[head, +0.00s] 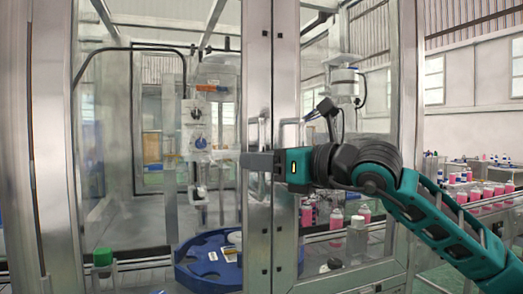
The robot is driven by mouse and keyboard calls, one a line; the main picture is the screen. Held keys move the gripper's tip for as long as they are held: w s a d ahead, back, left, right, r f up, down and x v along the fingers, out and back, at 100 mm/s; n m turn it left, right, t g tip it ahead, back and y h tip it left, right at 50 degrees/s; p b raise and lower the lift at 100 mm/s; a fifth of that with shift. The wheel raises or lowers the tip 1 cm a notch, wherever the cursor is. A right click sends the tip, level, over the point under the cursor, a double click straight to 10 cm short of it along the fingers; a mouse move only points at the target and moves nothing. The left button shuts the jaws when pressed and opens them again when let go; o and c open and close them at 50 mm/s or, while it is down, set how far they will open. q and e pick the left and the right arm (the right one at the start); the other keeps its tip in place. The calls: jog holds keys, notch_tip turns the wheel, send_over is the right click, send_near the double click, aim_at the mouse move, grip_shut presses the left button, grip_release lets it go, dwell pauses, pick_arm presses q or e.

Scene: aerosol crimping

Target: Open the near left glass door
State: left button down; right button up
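The near left glass door (150,215) fills the left middle of the head view, a clear pane in a metal frame. Its right upright (257,60) stands against the neighbouring door's upright (286,60), with only a thin seam between them, so it looks closed. A metal handle (258,128) sits on the left door's upright. My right gripper (250,160) comes in from the right, its fingers level across this upright at the handle's lower part. The fingers show edge-on, so I cannot tell whether they grip the handle. My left gripper is out of view.
Behind the glass are a blue round turntable (205,272), a machine head with dials (196,125) and a green block (102,257). Several pink bottles (475,192) line the right side. A metal post (408,110) stands right of the doors.

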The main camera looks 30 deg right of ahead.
jog(key=shift+c, duration=0.3)
grip_shut()
dwell(0.4)
